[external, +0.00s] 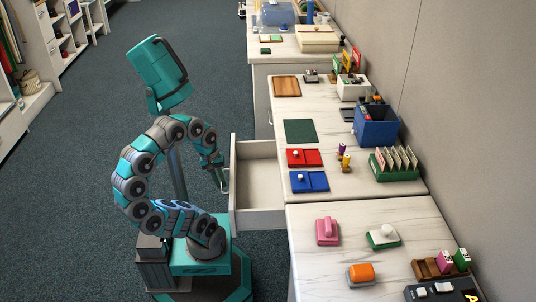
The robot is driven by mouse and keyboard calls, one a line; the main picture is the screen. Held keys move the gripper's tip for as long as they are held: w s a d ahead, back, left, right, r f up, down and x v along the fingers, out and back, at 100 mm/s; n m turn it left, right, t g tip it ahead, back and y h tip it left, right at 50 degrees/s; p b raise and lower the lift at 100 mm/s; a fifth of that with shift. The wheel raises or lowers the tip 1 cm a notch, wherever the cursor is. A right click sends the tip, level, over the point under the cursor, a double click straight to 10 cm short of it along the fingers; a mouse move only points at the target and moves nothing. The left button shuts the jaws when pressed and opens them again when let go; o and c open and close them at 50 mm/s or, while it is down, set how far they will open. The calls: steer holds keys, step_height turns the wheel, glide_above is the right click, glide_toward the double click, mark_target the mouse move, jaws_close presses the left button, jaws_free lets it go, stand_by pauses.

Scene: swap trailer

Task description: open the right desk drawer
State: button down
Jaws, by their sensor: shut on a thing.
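The desk drawer (258,181) is a white box that stands pulled out from the desk (325,180). Its inside shows and looks empty. My gripper (224,184) is at the drawer's front panel, on its outer side, and is shut on the drawer's handle. The handle is mostly hidden by my gripper and too small to make out clearly.
A red tray (304,158), a blue tray (309,181) and a dark green mat (300,131) lie on the desk above the drawer. A blue box (376,130) stands near the wall. The carpet (95,190) to the left of my base is clear.

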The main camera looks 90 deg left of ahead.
steer(key=shift+s+b, duration=0.85)
steer(key=shift+s, duration=0.7)
steer(key=c, duration=0.9)
jaws_free()
steer(key=shift+s+r+p, duration=0.25)
steer(key=shift+r+p, duration=0.25)
steer(key=shift+r, duration=0.75)
steer(key=shift+s+r+p, duration=0.2)
steer(key=shift+r+p, duration=0.25)
steer(key=shift+r, duration=0.85)
steer(key=shift+s+r+p, duration=0.25)
steer(key=shift+r+p, duration=0.25)
steer(key=shift+r, duration=0.75)
